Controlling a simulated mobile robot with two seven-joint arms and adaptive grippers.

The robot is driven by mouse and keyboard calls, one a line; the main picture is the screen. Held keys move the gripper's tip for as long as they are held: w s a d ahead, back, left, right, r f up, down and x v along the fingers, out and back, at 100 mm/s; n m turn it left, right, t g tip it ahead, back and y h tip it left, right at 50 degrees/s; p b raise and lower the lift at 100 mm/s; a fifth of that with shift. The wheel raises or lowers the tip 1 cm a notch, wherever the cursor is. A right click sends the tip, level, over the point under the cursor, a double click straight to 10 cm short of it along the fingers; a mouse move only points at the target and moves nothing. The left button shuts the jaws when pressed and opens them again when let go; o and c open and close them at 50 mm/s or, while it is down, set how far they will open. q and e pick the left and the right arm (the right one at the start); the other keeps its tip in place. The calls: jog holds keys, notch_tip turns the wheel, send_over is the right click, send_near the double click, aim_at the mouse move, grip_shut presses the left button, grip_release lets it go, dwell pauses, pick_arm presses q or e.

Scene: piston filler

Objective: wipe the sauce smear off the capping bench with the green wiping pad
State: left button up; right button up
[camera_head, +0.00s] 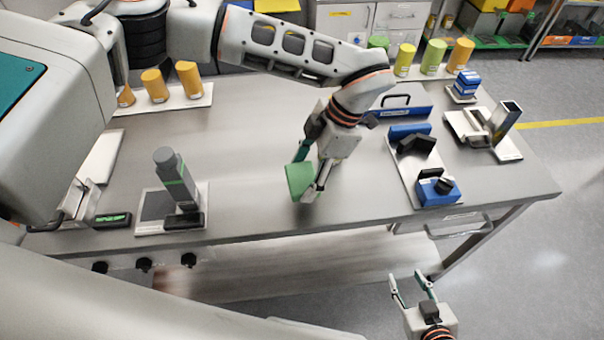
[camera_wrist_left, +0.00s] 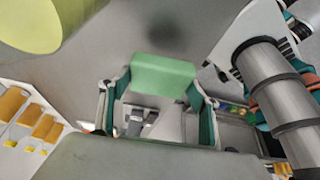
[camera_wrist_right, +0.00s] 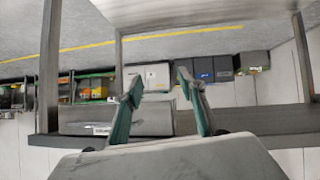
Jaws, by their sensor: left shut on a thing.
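My left gripper (camera_head: 308,182) is shut on the green wiping pad (camera_head: 299,180), over the front middle of the grey capping bench (camera_head: 240,205). The pad is tilted and close to the bench top; I cannot tell whether it touches. In the left wrist view the pad (camera_wrist_left: 163,75) sits between the fingers. A dark blurred patch (camera_wrist_left: 168,38) shows on the grey surface beyond it; I cannot tell whether it is smear or shadow. No clear sauce smear shows in the head view. My right gripper (camera_head: 414,286) is open and empty, in front of and below the bench edge.
A grey bottle-like device (camera_head: 175,178) stands on a plate at the front left. A tray with blue and black parts (camera_head: 437,190) lies at the right. Orange cups (camera_head: 154,85) stand at the back left, green and yellow ones (camera_head: 432,57) at the back right. The bench middle is clear.

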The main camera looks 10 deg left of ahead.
pick_arm(q)
jog(key=shift+r+p, duration=0.35)
jog(key=shift+r, duration=1.1)
pick_arm(e)
jog(key=shift+s+d+f+g+h, duration=0.3)
jog(key=shift+s+d+f, duration=0.1)
jog(key=shift+f, duration=0.1)
jog(key=shift+a+r, duration=0.1)
